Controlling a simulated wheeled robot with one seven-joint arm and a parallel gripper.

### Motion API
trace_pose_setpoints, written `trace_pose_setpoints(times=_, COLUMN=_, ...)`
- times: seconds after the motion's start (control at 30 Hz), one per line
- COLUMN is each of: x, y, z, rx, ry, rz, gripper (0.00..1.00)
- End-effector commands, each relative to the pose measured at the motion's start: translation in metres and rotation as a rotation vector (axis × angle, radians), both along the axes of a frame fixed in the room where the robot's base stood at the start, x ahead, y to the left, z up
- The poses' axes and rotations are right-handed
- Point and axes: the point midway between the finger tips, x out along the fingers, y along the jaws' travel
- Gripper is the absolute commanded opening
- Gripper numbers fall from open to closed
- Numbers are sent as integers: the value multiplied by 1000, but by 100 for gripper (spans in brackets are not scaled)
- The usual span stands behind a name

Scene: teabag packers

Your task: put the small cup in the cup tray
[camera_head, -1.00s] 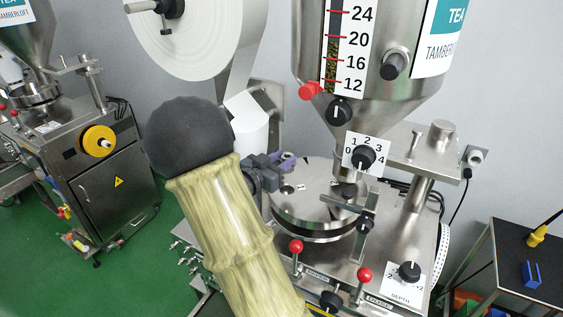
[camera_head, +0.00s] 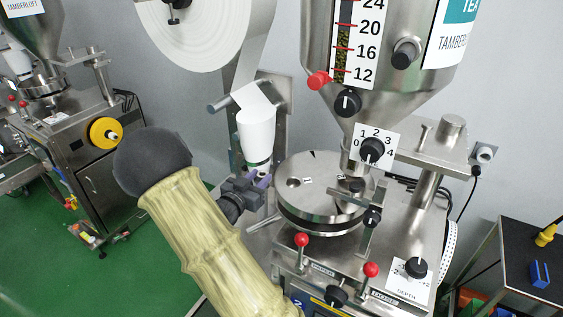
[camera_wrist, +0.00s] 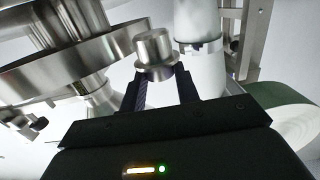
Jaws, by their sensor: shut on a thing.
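The small cup (camera_wrist: 155,47) is a short shiny metal cup with a wider rim, seen in the wrist view between the two fingertips of my gripper (camera_wrist: 161,72). My gripper is shut on it. In the head view my gripper (camera_head: 262,181) is just left of the round metal disc of the machine, apart from it, and the cup cannot be made out there. I cannot pick out the cup tray in either view.
The steel machine's round disc (camera_head: 320,190) sits beneath the hopper (camera_head: 400,85). Red-knobbed levers (camera_head: 302,240) stand in front. A white paper roll (camera_head: 205,30) and white cylinder (camera_head: 257,135) are behind my gripper. A dark table (camera_head: 520,262) with coloured items is at right.

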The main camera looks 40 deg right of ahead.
Motion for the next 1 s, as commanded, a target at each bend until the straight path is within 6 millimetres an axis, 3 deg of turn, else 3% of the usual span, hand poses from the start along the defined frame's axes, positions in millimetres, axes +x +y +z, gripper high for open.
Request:
trace_pose_setpoints(times=0.03, x=6, y=13, z=-20, rx=-3, ry=10, rz=48, gripper=7)
trace_pose_setpoints(times=0.1, x=13, y=30, z=-41, rx=-4, ry=11, rz=113, gripper=7)
trace_pose_setpoints(times=0.4, x=26, y=93, z=-123, rx=-4, ry=10, rz=391, gripper=7)
trace_pose_setpoints(times=1.0, x=7, y=176, z=-247, rx=-3, ry=6, rz=847, gripper=7)
